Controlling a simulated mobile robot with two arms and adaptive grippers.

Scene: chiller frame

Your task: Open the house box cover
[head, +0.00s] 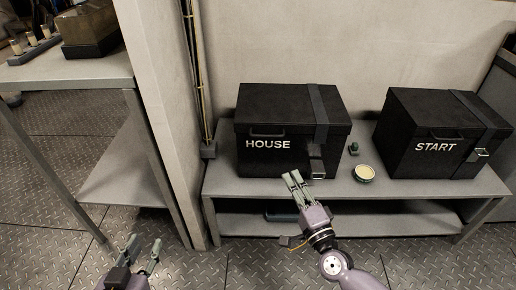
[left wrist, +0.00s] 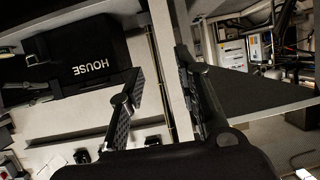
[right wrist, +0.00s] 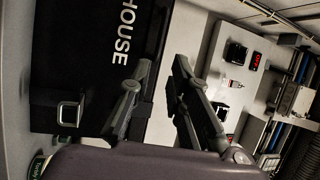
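The black house box (head: 268,160) stands on the grey shelf with its lid (head: 270,105) down. A dark strap crosses the lid at right and ends in a front latch (head: 316,160). The box also shows in the left wrist view (left wrist: 75,48) and the right wrist view (right wrist: 95,55), where its metal latch (right wrist: 70,112) sits left of the fingers. My right gripper (head: 293,178) is open and empty near the box's lower front, left of the latch; contact cannot be told. My left gripper (head: 142,252) is open and empty, low at left, away from the box.
A black START box (head: 415,148) stands to the right on the same shelf (head: 330,188). A small round tin (head: 364,174) and a small dark green object (head: 353,148) lie between the boxes. A wall post (head: 165,120) and another table (head: 75,72) stand at left.

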